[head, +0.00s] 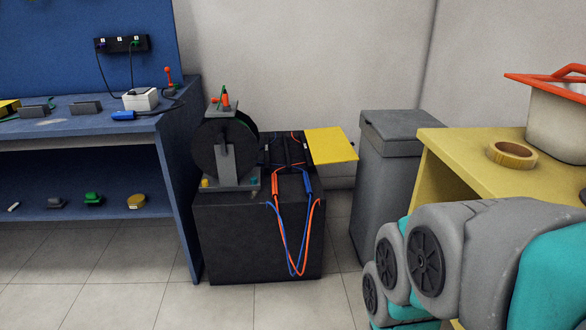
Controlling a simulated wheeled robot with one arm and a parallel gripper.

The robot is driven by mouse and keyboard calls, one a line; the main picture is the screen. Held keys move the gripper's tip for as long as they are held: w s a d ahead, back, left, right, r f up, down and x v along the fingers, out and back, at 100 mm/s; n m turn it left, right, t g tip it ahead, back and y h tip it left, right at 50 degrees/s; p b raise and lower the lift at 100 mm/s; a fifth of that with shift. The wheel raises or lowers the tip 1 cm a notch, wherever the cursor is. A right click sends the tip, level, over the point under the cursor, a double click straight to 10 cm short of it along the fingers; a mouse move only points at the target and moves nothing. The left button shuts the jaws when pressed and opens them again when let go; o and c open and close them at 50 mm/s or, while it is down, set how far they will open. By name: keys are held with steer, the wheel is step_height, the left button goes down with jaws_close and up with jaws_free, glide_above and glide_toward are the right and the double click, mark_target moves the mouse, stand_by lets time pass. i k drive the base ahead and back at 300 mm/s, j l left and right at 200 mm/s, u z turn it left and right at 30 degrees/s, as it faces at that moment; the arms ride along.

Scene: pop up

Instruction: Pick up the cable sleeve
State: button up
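I cannot tell for certain which thing is the cable sleeve. A red-and-blue cable pair (293,268) hangs in a loop down the front of a black box (225,240). An orange grip (275,183) and a blue grip (308,182) sit on its upper ends. A small blue cylinder (123,115) lies on the blue workbench at the left. My arm's grey and teal links fill the lower right. My gripper is not in view.
A black cable reel (222,148) and a yellow sheet (330,146) are on the black box. A grey bin (395,175) stands right of it. A yellow table (455,160) carries a tape roll (512,154) and a pot (555,125). Tiled floor (110,275) is open at front left.

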mark_target(309, 188)
steer(key=i+j+z, duration=0.1)
steer(key=i+z, duration=0.25)
steer(key=i, duration=0.15)
steer(key=i+j+z, duration=0.2)
steer(key=i+z, duration=0.15)
steer(key=i+j+z, duration=0.35)
steer(key=i, duration=0.2)
